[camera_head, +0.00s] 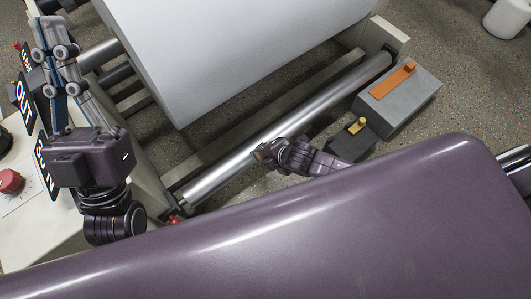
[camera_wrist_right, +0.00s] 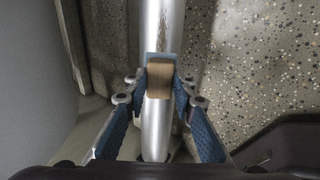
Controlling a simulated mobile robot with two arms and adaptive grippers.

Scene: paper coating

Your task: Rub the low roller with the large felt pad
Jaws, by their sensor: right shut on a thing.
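The low roller (camera_head: 320,106) is a long shiny metal cylinder running diagonally below the large white roll. My right gripper (camera_head: 262,154) is at the roller's lower-left half. In the right wrist view, my right gripper (camera_wrist_right: 159,91) is shut on a small block with a tan face and a grey-blue edge, seemingly the felt pad (camera_wrist_right: 160,76). The pad is in front of the roller (camera_wrist_right: 160,25), lined up with it; whether it touches is unclear. My left gripper (camera_head: 50,28) is raised at the upper left, over the machine's side; its finger gap is unclear.
A grey box with an orange strip (camera_head: 398,95) and a dark box with a yellow knob (camera_head: 352,143) are right of the roller. The white roll (camera_head: 225,55) hangs above. A red button (camera_head: 10,181) is on the left panel. Speckled floor (camera_head: 465,75) is open at right.

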